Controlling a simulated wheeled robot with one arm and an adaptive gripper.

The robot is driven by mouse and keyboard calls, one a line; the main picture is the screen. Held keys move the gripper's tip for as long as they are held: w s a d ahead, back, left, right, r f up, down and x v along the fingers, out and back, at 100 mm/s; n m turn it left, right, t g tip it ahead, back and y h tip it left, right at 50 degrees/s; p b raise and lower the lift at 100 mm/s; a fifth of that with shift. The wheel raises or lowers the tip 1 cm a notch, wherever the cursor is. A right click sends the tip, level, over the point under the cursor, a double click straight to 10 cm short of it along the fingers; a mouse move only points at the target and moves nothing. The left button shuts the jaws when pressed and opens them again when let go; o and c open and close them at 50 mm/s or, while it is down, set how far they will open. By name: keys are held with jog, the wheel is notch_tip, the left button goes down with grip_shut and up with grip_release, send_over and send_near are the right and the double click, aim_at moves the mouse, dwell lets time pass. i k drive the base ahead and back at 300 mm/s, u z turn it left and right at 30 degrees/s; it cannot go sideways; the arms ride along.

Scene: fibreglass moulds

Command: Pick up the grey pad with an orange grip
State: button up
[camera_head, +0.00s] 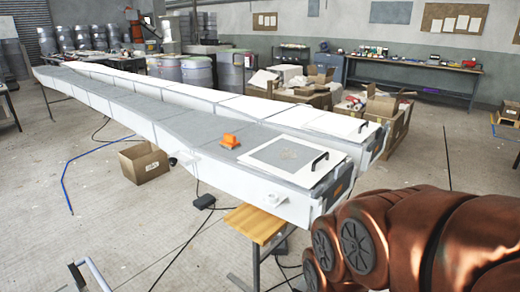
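A small orange item (229,141), its raised part like a grip, sits on the grey top of the near long mould (165,122). It is left of a white square panel with a black handle (283,154) at the mould's near end. A grey pad under the orange part is too small to make out. Copper-coloured links of my arm (425,240) fill the lower right, well apart from the orange item. My gripper is not in view.
A second long white mould (225,100) runs alongside behind. A wooden-topped stool (257,223) stands at the near end. A cardboard box (144,163), a black pedal-like box (204,202) and cables lie on the floor. More boxes (385,108) crowd behind the moulds. The left floor is mostly clear.

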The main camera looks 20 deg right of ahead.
aim_at(230, 142)
jog(key=u, duration=0.5)
jog(key=i, duration=0.95)
jog(key=u, duration=0.35)
jog(key=i, duration=1.1)
jog(key=z, duration=0.25)
